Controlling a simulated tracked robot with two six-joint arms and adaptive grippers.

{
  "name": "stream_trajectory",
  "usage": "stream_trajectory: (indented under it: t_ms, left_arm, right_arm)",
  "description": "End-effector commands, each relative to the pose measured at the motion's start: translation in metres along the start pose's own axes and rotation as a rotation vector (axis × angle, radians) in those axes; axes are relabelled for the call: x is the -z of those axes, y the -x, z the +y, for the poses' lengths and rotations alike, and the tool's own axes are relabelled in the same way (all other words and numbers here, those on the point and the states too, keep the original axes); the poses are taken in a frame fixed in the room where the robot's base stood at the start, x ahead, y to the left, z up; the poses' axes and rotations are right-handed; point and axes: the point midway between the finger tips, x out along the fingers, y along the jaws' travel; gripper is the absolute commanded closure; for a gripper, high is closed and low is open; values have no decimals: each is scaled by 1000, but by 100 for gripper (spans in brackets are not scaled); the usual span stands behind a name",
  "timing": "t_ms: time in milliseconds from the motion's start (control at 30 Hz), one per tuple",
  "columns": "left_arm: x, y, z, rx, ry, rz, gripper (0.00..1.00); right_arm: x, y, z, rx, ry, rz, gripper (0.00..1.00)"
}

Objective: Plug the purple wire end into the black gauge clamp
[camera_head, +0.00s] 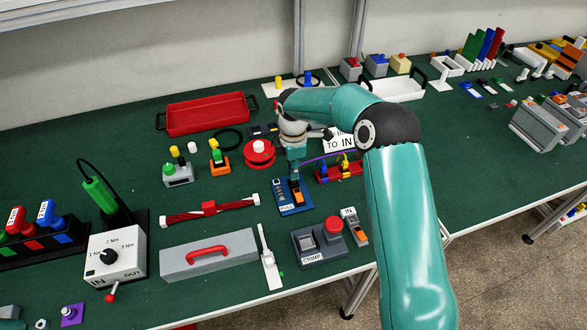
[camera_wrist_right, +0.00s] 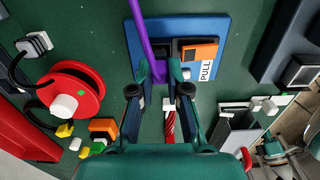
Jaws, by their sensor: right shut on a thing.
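My right gripper (camera_head: 293,180) points down over the blue pull gauge plate (camera_head: 302,208) and is shut. In the wrist view its fingertips (camera_wrist_right: 161,70) are at the near edge of the blue plate (camera_wrist_right: 222,28). The purple wire (camera_wrist_right: 138,40) runs from the top edge down to the left fingertip; it also shows in the head view (camera_head: 318,157), to the right of the gripper. My left gripper is not in view.
A red holder (camera_head: 338,173) stands right of the gripper, and a red spool (camera_head: 259,155) to its left. The crimp station (camera_head: 318,246) and a grey case (camera_head: 208,258) are nearer. Green table (camera_head: 235,190) shows bare left of the gauge.

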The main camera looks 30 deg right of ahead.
Motion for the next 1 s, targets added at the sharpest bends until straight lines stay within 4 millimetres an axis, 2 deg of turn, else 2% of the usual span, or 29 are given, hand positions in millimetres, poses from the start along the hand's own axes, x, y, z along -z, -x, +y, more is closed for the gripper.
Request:
stream_trajectory:
  t_ms: [533, 567, 700, 733, 1000]
  left_arm:
    - [0, -9, -3, 0, 0, 0, 60]
    - [0, -9, -3, 0, 0, 0, 60]
    - [0, -8, -3, 0, 0, 0, 60]
    - [0, -8, -3, 0, 0, 0, 60]
    - [0, -8, -3, 0, 0, 0, 60]
  right_arm:
    - [0, -15, 0, 0, 0, 0, 100]
    - [0, -14, 0, -1, 0, 0, 81]
    - [0, -13, 0, -1, 0, 0, 58]
    - [0, -13, 0, -1, 0, 0, 55]
    - [0, -13, 0, 0, 0, 0, 55]
